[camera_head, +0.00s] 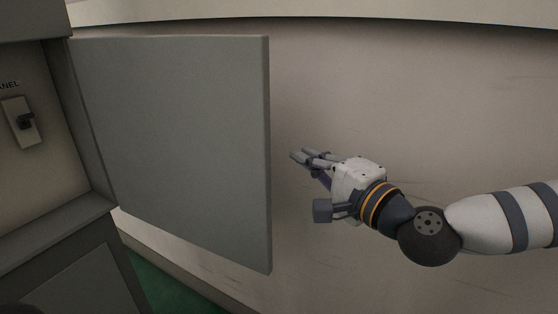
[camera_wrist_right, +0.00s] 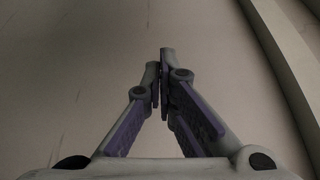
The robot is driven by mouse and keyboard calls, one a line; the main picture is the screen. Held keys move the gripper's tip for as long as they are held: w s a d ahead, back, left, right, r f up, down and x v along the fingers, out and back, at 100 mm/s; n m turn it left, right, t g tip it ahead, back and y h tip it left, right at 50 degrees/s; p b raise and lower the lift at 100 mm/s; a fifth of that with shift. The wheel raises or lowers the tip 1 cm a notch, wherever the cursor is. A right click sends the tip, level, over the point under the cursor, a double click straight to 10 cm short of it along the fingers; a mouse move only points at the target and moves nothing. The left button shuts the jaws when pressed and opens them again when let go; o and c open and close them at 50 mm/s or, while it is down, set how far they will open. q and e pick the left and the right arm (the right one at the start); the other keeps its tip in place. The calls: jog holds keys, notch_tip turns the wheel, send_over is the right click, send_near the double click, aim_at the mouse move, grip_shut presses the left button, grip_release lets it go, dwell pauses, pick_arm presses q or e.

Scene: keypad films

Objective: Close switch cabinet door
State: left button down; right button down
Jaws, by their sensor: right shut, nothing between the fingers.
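The switch cabinet (camera_head: 75,215) stands at the left of the head view. Its grey door (camera_head: 180,130) is swung wide open to the right, showing its flat face. Inside the cabinet, a panel carries a switch (camera_head: 22,122) with a dark lever under partly cut-off lettering. My right gripper (camera_head: 297,155) is just right of the door's free edge, with a visible gap in the picture; its depth relative to the door is hard to tell. The right wrist view shows its fingers (camera_wrist_right: 161,75) shut and empty. My left gripper is not in view.
A plain beige wall (camera_head: 430,100) fills the background behind the door and my right arm. A strip of green floor (camera_head: 165,285) shows below the door. In the right wrist view, a pale ledge (camera_wrist_right: 285,70) runs along the right side.

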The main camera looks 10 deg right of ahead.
jog(key=a, duration=0.1)
jog(key=w+a, duration=0.1)
jog(key=a, duration=0.2)
jog(key=shift+w+a+f+p, duration=0.1)
jog(key=shift+w+a+p, duration=0.15)
jog(key=shift+a+p, duration=0.1)
